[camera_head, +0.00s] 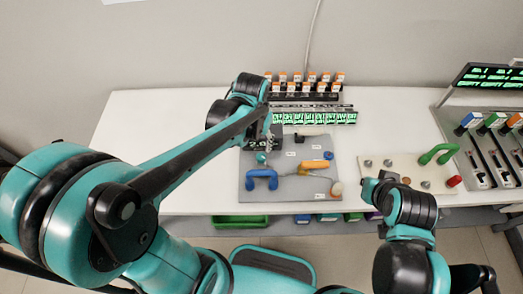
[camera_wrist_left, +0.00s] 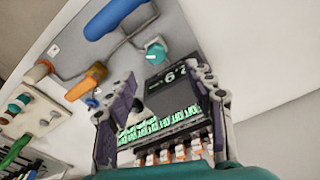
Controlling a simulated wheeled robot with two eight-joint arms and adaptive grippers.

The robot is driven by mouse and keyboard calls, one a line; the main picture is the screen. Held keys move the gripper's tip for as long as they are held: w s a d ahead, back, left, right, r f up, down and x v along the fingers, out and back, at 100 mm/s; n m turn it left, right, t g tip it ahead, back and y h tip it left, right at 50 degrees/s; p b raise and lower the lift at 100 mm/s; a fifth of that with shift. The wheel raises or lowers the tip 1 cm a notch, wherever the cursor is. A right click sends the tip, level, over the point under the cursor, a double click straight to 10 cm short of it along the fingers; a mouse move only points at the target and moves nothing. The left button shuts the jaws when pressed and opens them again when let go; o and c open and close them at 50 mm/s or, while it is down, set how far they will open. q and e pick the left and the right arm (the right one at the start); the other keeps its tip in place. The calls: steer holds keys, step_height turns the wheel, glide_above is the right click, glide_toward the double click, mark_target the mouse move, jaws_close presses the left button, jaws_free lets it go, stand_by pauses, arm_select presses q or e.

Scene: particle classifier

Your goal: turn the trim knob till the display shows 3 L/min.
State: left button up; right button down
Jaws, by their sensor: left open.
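The teal trim knob (camera_wrist_left: 155,50) sits on the grey panel (camera_wrist_left: 120,72) beside a dark display (camera_wrist_left: 178,78). In the left wrist view the display is upside down and seems to read 2.9. In the head view the knob (camera_head: 261,157) shows just below the display (camera_head: 262,146). My left gripper (camera_wrist_left: 166,80) is open and empty. Its fingers stand apart on either side of the display, with the knob beyond the fingertips. In the head view the left gripper (camera_head: 267,138) is partly hidden by its own arm. My right arm is at the lower right; its fingers do not show.
A blue handle (camera_head: 262,178) and an orange-yellow handle (camera_head: 312,167) stand on the same panel. Orange-capped vials and green-lit displays (camera_head: 310,117) line the back. A cream board with a green handle (camera_head: 438,153) and a slider console lie right. The white table is bare at left.

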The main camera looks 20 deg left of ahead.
mark_target(261, 156)
arm_select(q)
steer(key=shift+w+d+f+g, duration=0.3)
steer(key=shift+w+f, duration=0.1)
steer(key=shift+f, duration=0.15)
steer(key=shift+w+d+f+g, duration=0.15)
steer(key=shift+w+f+g, duration=0.2)
steer(key=shift+f, duration=0.15)
step_height(261, 156, down, 8)
steer(key=shift+r+b, duration=0.1)
steer(key=shift+b, duration=1.05)
steer(key=shift+c, duration=0.3)
steer(key=c, duration=1.1)
